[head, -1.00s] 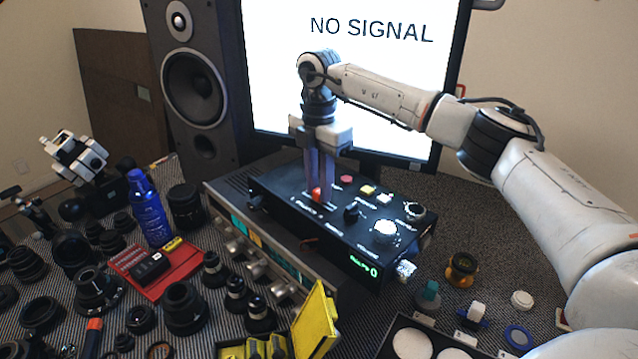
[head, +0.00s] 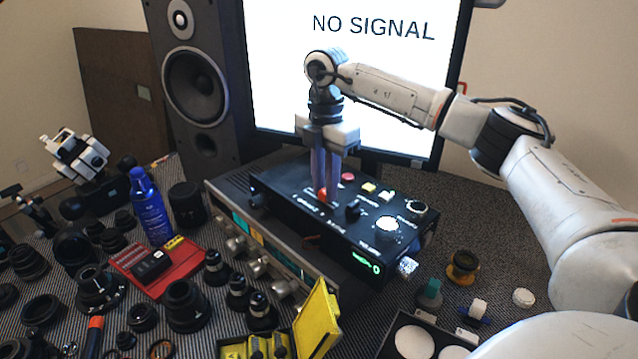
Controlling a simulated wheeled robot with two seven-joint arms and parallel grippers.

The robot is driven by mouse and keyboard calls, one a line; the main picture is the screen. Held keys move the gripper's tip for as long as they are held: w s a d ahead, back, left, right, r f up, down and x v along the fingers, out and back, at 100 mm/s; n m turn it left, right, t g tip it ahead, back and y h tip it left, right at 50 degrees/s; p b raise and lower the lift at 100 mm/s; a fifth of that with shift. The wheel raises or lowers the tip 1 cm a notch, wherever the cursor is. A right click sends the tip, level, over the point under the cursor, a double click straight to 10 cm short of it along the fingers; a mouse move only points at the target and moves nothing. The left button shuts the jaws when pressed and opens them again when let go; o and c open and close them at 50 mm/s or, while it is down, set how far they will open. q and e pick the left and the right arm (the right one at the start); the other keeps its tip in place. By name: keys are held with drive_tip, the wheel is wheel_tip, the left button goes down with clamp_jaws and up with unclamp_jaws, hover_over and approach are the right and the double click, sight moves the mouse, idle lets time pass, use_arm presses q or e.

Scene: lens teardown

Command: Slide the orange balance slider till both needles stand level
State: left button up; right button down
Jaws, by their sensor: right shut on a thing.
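The orange slider (head: 322,195) stands up from the top of a black control box (head: 290,190). My right gripper (head: 325,190) points straight down over the box and is shut on the slider, its two fingers on either side of it. Two needles cannot be made out in this view.
The box also carries a red button (head: 348,177), a yellow button (head: 369,188) and a white knob (head: 387,223). It rests on a silver-fronted unit (head: 262,262). Lenses crowd the left; a monitor (head: 370,80) stands behind.

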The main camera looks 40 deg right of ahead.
drive_tip(key=c, duration=1.6)
unclamp_jaws()
wheel_tip(320, 180, up, 10)
drive_tip(key=shift+r+b, duration=0.2)
drive_tip(key=shift+b, duration=0.1)
drive_tip(key=shift+f, duration=0.1)
